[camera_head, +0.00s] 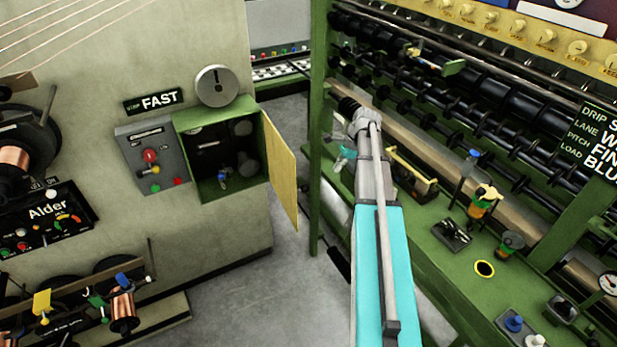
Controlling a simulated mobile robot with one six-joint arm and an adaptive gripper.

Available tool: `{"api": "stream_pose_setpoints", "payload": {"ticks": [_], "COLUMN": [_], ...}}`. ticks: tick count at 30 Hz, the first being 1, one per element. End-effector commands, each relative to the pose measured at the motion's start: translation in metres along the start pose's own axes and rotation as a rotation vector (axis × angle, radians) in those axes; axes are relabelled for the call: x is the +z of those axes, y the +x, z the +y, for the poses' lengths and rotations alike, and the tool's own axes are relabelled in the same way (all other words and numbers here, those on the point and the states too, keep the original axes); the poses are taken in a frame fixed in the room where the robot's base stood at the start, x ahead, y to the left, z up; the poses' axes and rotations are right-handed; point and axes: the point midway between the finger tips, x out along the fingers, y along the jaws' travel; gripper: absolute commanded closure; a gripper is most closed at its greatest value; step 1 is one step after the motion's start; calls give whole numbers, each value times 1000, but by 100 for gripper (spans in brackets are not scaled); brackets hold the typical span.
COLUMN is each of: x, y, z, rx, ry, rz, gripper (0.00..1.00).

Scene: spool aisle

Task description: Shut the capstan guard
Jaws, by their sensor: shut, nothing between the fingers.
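The capstan guard is a yellow door panel (280,170) on the right side of a green box (196,197) on the beige machine. It stands swung open, so the box's front is uncovered. Inside are dark round parts and a small blue-topped part (223,173). My arm reaches up the middle of the view, to the right of the door.
A grey control box (150,160) with a red button sits left of the green box. A green bench (440,240) with tools and rows of dark rollers (450,110) stands on the right. A green post (318,130) rises between door and arm. Grey floor (265,300) is clear below.

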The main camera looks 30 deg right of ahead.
Motion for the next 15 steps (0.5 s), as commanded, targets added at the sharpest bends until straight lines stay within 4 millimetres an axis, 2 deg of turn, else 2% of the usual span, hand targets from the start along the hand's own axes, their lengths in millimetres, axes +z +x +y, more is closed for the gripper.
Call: {"api": "stream_pose_setpoints", "payload": {"ticks": [4, 15], "x": [-7, -2], "y": [-8, -5], "z": [-3, -5], "rx": [-6, -2], "ry": [46, 39], "rz": [-12, -12], "gripper": [100, 100]}}
